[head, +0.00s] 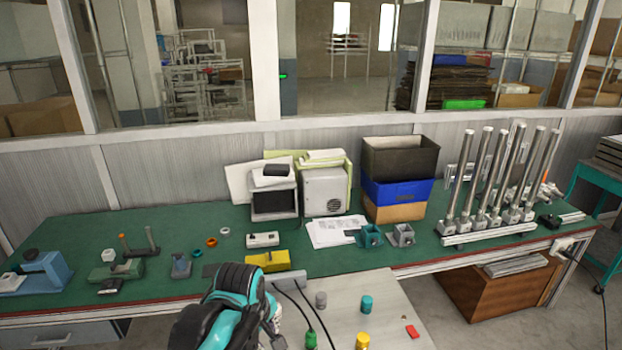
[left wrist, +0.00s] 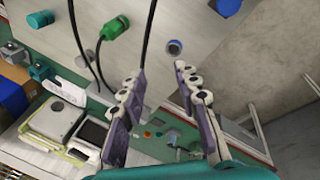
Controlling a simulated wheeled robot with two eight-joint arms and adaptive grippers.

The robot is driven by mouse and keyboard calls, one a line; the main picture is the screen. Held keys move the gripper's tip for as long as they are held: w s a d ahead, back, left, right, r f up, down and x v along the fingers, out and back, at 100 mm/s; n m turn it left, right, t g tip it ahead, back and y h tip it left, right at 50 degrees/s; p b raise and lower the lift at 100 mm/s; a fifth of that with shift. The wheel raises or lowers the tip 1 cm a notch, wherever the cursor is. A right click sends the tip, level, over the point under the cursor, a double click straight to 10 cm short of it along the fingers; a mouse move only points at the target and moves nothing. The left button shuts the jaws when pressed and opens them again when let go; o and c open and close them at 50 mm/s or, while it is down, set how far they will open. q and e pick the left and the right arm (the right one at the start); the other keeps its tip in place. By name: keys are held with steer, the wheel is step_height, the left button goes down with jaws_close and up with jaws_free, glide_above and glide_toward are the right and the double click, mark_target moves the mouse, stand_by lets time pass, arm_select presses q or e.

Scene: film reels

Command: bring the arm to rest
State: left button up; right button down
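My left arm, black and teal, rises at the bottom middle of the head view. Its gripper (head: 272,328) shows only in part there, at the left edge of a light grey board (head: 340,285). In the left wrist view my left gripper (left wrist: 160,71) is open, its two purple and white fingers spread with nothing between them. A small dark-topped cylinder (left wrist: 174,47) lies beyond the fingertips, apart from them. My right gripper is in neither view.
The board carries a grey cylinder (head: 320,300), a teal cylinder (head: 367,304), a yellow piece (head: 362,341), a green piece (head: 311,340) and a red block (head: 412,331). Behind stands a green workbench (head: 200,225) with stacked bins (head: 400,190) and several upright metal posts (head: 495,180).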

arm_select(q)
steer(key=s+a+f+m+t+b, duration=0.3)
steer(key=s+a+f+m, duration=0.3)
steer(key=s+m, duration=0.4)
steer(key=shift+s+a+f+m+t+y+b, duration=0.35)
steer(key=shift+s+a+b, duration=0.2)
steer(key=shift+a+b, duration=0.2)
